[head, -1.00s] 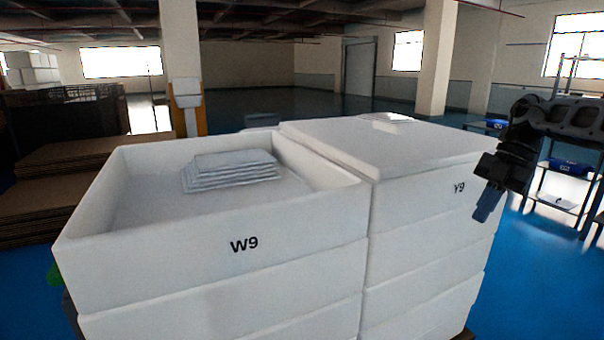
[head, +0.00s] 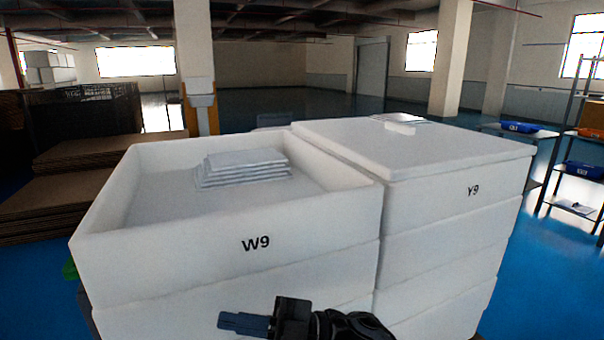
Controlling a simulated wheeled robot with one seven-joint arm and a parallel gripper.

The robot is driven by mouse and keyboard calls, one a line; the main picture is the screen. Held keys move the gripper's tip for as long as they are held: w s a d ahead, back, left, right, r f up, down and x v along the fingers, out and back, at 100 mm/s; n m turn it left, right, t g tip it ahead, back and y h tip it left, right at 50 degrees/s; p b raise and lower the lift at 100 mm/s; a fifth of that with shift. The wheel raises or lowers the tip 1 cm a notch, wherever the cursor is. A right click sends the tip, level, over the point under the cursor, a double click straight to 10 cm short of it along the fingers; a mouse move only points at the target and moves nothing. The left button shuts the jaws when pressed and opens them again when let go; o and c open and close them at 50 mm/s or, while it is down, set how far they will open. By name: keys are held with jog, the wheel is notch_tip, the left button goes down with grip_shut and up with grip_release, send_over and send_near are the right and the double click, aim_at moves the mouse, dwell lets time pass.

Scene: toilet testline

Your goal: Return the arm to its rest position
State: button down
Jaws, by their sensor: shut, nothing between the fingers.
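My gripper (head: 243,323) shows at the bottom of the head view, in front of the white W9 bin stack. Its fingers are together, point left and hold nothing. Part of my dark arm shows to the right of it, and the rest is below the frame.
The open white W9 bin (head: 315,215) holds a stack of white sheets (head: 243,167). The white Y9 bin stack (head: 440,190) stands beside it on the right. A shelf rack (head: 570,168) with blue trays is at far right. Brown flat stacks (head: 90,180) lie at left.

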jog(key=s+d+r+m+t, duration=0.15)
jog(key=s+m+t, duration=0.25)
jog(key=m+t, duration=0.4)
jog(key=s+a+r+m+t, duration=0.15)
jog(key=s+m+t, duration=0.35)
jog(key=t, duration=0.5)
jog(key=s+d+f+m+t+h, duration=0.2)
jog(key=s+d+f+m+h, duration=0.2)
jog(key=s+d+m+h, duration=0.5)
jog(key=s+d+f+m+t+h, duration=0.2)
jog(key=s+d+f+m+h, duration=0.2)
jog(key=s+d+m+h, duration=0.45)
jog(key=s+d+r+n+g+h, duration=0.1)
jog(key=s+d+g+h, duration=0.3)
jog(key=s+d, duration=0.8)
jog(key=shift+s+d+r+n+g, duration=0.25)
jog(key=shift+d+n+g, duration=0.3)
jog(key=shift+d, duration=0.25)
